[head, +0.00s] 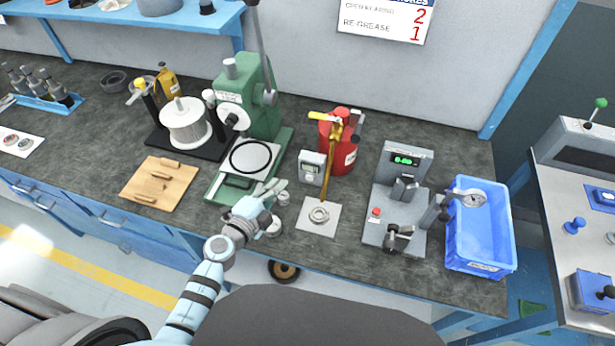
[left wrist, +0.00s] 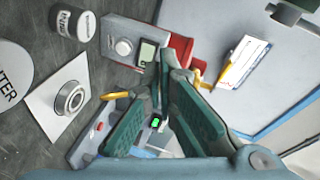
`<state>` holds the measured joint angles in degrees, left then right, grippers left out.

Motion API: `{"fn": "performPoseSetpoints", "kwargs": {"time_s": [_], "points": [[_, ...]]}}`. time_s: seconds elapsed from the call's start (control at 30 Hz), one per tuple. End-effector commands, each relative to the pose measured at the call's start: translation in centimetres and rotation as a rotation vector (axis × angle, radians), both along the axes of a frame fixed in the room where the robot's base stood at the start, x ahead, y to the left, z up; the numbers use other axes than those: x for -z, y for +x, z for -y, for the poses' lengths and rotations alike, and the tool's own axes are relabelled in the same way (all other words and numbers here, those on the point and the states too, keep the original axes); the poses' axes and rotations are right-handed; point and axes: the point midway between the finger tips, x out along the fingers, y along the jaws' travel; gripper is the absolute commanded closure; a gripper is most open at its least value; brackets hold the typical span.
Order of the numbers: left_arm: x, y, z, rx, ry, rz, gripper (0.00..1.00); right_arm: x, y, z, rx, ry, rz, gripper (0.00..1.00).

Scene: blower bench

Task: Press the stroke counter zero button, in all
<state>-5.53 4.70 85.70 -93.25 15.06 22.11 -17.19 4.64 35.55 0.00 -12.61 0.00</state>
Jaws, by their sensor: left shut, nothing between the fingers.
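The stroke counter looks to be the small light grey box (head: 312,167) with a dark display, on the bench between the green press and the red can. In the left wrist view this box (left wrist: 118,42) shows a round pale button (left wrist: 124,46) beside its grey-green display (left wrist: 147,53). My left gripper (head: 279,187) is shut and empty, in front of the press base and to the left of the counter, apart from it in the head view. In the left wrist view its fingers (left wrist: 168,62) point toward the counter side. My right gripper is not in view.
The green press (head: 262,105) stands behind my left gripper. A red can (head: 340,150) with a yellow-handled grease tool is right of the counter. A white mat with a ring bearing (head: 319,214) lies in front. A grey test fixture (head: 378,225) and blue crate (head: 480,262) stand farther right.

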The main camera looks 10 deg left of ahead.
Motion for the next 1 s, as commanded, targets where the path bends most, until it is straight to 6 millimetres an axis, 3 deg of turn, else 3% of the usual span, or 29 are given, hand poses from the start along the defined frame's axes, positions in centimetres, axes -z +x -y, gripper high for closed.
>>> {"fn": "performPoseSetpoints", "kwargs": {"time_s": [0.03,0.1,0.2,0.3,0.67,1.0], "points": [[1.2,0.0,2.0,0.121,0.076,-0.036,1.0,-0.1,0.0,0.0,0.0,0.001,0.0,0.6],[3.6,-0.7,4.2,0.274,0.175,-0.111,1.0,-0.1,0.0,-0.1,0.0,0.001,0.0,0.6],[6.2,-1.9,5.5,0.406,0.266,-0.203,1.0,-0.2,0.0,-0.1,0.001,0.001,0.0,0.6],[7.4,-2.6,5.8,0.459,0.306,-0.25,1.0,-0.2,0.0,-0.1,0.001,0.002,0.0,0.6],[7.6,-2.6,5.8,0.466,0.312,-0.255,1.0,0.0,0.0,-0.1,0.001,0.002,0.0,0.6],[8.0,1.2,6.0,0.465,0.313,-0.252,1.0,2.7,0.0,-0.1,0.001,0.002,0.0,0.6]]}}
